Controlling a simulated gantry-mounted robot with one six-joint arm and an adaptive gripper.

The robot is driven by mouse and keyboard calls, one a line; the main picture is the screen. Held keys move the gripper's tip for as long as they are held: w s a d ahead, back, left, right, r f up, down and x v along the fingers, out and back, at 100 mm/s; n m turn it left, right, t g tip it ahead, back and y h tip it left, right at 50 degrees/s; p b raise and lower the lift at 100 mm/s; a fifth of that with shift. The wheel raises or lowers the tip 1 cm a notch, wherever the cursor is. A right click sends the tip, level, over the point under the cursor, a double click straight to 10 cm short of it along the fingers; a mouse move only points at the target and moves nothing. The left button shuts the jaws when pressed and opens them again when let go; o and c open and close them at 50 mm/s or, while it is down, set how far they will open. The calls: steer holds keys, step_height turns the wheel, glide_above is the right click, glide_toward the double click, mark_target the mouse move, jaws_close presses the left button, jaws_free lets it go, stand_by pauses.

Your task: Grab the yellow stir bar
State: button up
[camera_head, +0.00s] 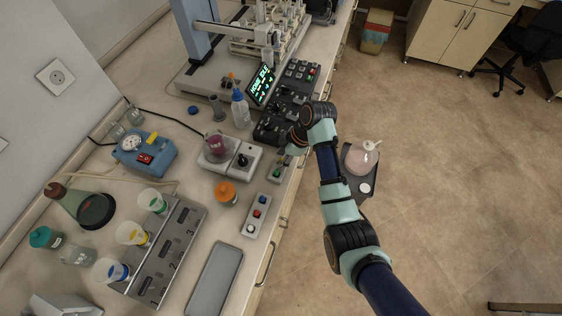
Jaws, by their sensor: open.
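I cannot make out the yellow stir bar for certain. A small yellow piece (152,137) shows at the blue device with a red switch, but its nature is unclear. My arm reaches up from the lower right, and my gripper (288,150) is at the counter's right edge. It is small and dark here, beside a small grey block with a green mark (277,174). I see nothing held in it. The wrist hides part of the counter edge behind it.
A stirrer with a beaker of dark red liquid (216,147) stands left of my gripper. An orange-capped jar (225,193), a button box (257,215) and a rack with coloured cups (175,250) are nearer. A black control panel (285,100) lies beyond. A grey tray (215,278) looks empty.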

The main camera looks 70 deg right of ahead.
jaws_close()
step_height(320, 180, up, 20)
steer(key=p, duration=1.2)
